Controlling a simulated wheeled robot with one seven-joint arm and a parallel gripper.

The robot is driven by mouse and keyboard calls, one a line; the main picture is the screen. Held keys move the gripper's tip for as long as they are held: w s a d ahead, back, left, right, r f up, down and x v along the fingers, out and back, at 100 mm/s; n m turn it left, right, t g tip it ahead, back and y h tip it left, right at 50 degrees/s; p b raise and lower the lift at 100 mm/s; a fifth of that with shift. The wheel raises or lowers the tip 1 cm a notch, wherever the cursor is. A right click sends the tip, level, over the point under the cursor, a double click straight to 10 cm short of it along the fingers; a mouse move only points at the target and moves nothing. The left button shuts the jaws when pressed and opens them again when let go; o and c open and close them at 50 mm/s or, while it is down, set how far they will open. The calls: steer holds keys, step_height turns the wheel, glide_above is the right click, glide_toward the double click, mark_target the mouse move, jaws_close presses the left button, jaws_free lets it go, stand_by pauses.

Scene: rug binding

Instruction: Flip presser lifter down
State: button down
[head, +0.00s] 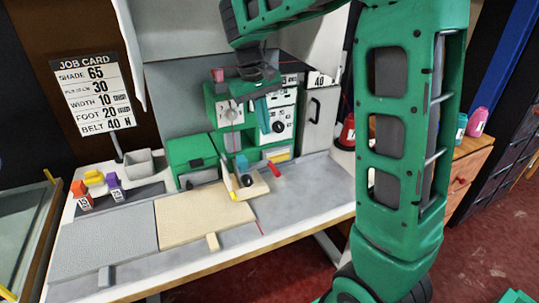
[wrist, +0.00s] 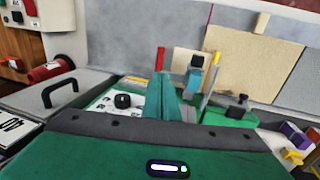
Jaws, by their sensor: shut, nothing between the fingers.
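The green sewing machine (head: 220,105) stands at the back of the bench. A red-tipped lever (head: 274,168) sticks out low at its front, right of a blue block (head: 241,162); it looks like the presser lifter, but I cannot be sure. The red lever also shows in the wrist view (wrist: 160,59), beyond my fingertips. My gripper (head: 263,122) points down in front of the machine's dial panel, above and apart from the red lever. Its teal fingers (wrist: 162,88) are together and empty. The fingers hide part of the machine front in the wrist view.
A beige rug piece (head: 200,218) and a grey pad (head: 105,240) lie on the bench. A yellow-tipped lever (head: 233,196) stands near the blue block. A grey case (head: 318,118) stands right of the machine. The bench front is clear.

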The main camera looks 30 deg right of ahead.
mark_target(273, 170)
steer(key=d+f, duration=0.1)
steer(key=f, duration=0.8)
steer(key=d+f, duration=0.1)
steer(key=f, duration=0.3)
steer(key=shift+s+d+f, duration=0.15)
steer(key=shift+d+f, duration=0.2)
steer(key=shift+f, duration=0.1)
step_height(273, 170, down, 2)
steer(key=shift+f, duration=0.1)
steer(key=shift+s+f, duration=0.15)
steer(key=shift+f, duration=0.1)
step_height(273, 170, up, 14)
steer(key=a, duration=0.2)
steer(key=shift+w+a+r, duration=0.15)
steer(key=shift+w+a, duration=0.2)
steer(key=shift+a, duration=0.05)
